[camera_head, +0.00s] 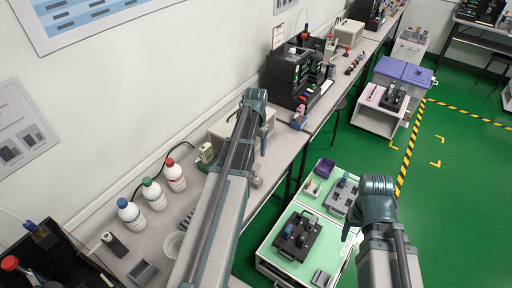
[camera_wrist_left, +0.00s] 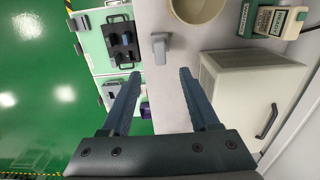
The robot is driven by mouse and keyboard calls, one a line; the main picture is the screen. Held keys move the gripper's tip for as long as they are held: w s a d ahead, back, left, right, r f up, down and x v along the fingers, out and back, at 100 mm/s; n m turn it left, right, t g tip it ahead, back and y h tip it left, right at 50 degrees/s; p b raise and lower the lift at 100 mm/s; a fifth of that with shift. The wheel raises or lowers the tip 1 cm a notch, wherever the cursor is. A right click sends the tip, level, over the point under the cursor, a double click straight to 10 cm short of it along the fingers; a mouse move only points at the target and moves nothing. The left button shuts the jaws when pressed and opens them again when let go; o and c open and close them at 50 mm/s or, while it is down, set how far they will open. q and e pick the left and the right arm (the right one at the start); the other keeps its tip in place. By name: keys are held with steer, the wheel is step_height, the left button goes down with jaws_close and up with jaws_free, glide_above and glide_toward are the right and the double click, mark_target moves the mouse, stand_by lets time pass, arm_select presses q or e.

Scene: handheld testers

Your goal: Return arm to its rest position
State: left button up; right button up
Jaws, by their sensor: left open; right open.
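My left arm reaches up the middle of the head view over the bench (camera_head: 218,190). My left gripper (camera_wrist_left: 160,73) shows clearly in the left wrist view, its two fingers spread wide with nothing between them. It hangs above the bench's edge, near a small grey block (camera_wrist_left: 160,46); in the head view it shows only partly (camera_head: 263,145). My right arm comes up at lower right over the floor, beside the green-topped carts. My right gripper (camera_head: 346,234) is mostly hidden behind that arm; nothing is seen held in it.
A dark tray with handheld testers (camera_head: 297,236) lies on the nearer green-topped cart (camera_head: 268,254). Bottles (camera_head: 153,194) stand on the bench along the wall. A beige box (camera_wrist_left: 240,98) stands right of my left gripper. Green floor (camera_head: 440,230) is open at right.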

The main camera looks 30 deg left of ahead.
arm_select(q)
steer(key=shift+r, duration=0.1)
stand_by(0.4)
steer(key=s+d+m, duration=0.1)
steer(key=s+d, duration=0.4)
steer(key=d, duration=0.5)
steer(key=s+d+m, duration=0.1)
steer(key=s+d, duration=0.5)
steer(key=d, duration=0.4)
steer(key=s+d+y, duration=0.1)
steer(key=s+d, duration=0.4)
steer(key=d, duration=0.5)
steer(key=shift+s+d+m, duration=0.2)
steer(key=shift+d+m, duration=0.05)
steer(key=shift+m, duration=0.15)
steer(key=shift+r, duration=0.1)
